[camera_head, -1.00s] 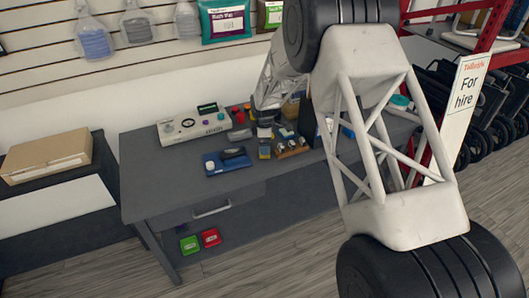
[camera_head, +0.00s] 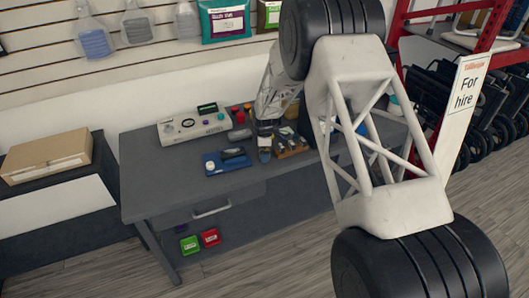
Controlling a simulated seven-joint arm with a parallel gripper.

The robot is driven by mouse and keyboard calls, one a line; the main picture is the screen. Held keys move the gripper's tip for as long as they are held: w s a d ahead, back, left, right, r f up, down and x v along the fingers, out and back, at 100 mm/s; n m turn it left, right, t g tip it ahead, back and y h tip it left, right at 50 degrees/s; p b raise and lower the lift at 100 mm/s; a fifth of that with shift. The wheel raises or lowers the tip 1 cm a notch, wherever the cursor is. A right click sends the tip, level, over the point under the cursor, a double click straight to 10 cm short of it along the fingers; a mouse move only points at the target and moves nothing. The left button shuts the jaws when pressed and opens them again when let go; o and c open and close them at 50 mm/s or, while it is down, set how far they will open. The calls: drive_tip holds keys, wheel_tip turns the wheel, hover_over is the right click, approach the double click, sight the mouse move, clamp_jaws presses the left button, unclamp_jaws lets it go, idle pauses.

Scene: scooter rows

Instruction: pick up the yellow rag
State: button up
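I cannot make out a yellow rag with certainty. My arm covers the right part of the grey desk (camera_head: 150,190). My gripper (camera_head: 264,143) is small and dark at the end of my pale arm, over the back right part of the desk. It is close to a small blue item (camera_head: 264,156) and left of a brown holder (camera_head: 291,149) with metal pieces. Its fingers are too small and dark to show whether they are open or shut, or whether they touch anything.
A pale device with buttons (camera_head: 196,126) and a blue tray (camera_head: 226,162) with a dark item stand left of my gripper. Small red items (camera_head: 238,114) stand behind. The desk's left front is clear. A red rack (camera_head: 470,45) with a "For hire" sign (camera_head: 466,85) stands right.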

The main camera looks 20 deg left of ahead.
drive_tip(key=c, duration=1.1)
drive_tip(key=shift+r, duration=0.15)
drive_tip(key=shift+r, duration=1.4)
drive_tip(key=shift+s+d+r, duration=0.15)
drive_tip(key=shift+s+r, duration=0.05)
drive_tip(key=shift+r, duration=0.1)
drive_tip(key=s+d, duration=0.2)
drive_tip(key=s, duration=0.2)
drive_tip(key=s+d+r, duration=0.1)
drive_tip(key=s+d, duration=0.2)
drive_tip(key=s, duration=0.1)
drive_tip(key=s+d, duration=0.3)
drive_tip(key=s, duration=0.2)
drive_tip(key=shift+d+r, duration=0.15)
